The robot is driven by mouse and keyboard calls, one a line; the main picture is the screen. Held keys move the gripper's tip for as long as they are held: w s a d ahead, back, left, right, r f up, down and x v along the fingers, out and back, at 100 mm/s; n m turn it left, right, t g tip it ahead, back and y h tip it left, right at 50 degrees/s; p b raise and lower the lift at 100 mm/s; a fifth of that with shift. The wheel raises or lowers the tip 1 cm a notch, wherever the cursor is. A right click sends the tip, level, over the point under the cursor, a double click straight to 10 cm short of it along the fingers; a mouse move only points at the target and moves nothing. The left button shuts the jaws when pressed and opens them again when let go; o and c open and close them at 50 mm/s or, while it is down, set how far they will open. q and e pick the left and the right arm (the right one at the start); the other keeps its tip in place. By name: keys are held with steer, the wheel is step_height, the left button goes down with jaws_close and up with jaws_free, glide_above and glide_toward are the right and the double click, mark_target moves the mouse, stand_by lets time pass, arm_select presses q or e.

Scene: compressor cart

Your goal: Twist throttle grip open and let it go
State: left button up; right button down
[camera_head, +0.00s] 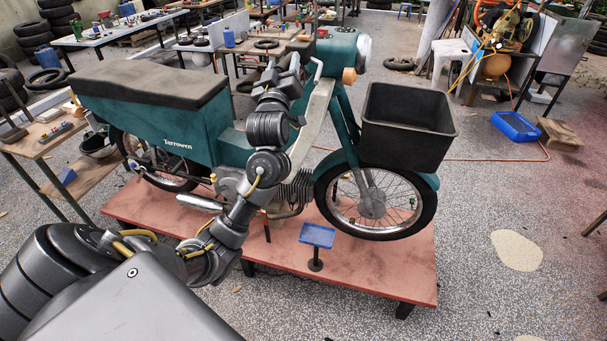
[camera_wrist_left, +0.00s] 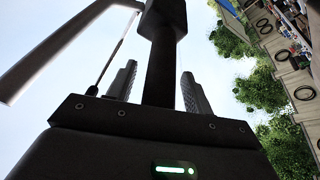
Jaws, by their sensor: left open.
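The teal motorbike (camera_head: 185,125) stands on a low red platform, its front wheel and black basket to the right. My left arm crosses in front of it, and my left gripper (camera_head: 288,66) is up at the handlebar. In the left wrist view, the two fingers of my left gripper (camera_wrist_left: 158,88) are apart. A dark upright bar, seemingly the throttle grip (camera_wrist_left: 162,65), shows between them, with sky visible on both sides of it. In the head view my gripper largely hides the grip. My right gripper is not in view.
A pale handlebar lever (camera_head: 317,67) and an orange lamp (camera_head: 349,76) are close to my left gripper. The black basket (camera_head: 405,128) is to the right. A blue tray on a stand (camera_head: 317,236) is on the red platform (camera_head: 380,270). Workbenches stand behind.

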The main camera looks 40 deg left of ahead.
arm_select(q)
steer(key=m+h, duration=0.1)
steer(key=m, duration=0.2)
steer(key=shift+t+b, duration=0.3)
steer(key=shift+t, duration=0.1)
steer(key=b+v, duration=0.4)
steer(key=v, duration=0.7)
steer(key=w+f+m+g+h, duration=0.1)
steer(key=w+f, duration=0.4)
steer(key=f, duration=0.8)
steer(key=w+d+f+m+g+h+b, duration=0.1)
steer(key=w+f+m+g+h, duration=0.1)
steer(key=f, duration=1.2)
steer(key=w+m+g, duration=0.1)
steer(key=w+m, duration=0.1)
steer(key=w, duration=0.1)
steer(key=shift+g, duration=0.4)
steer(key=shift+w+d, duration=0.1)
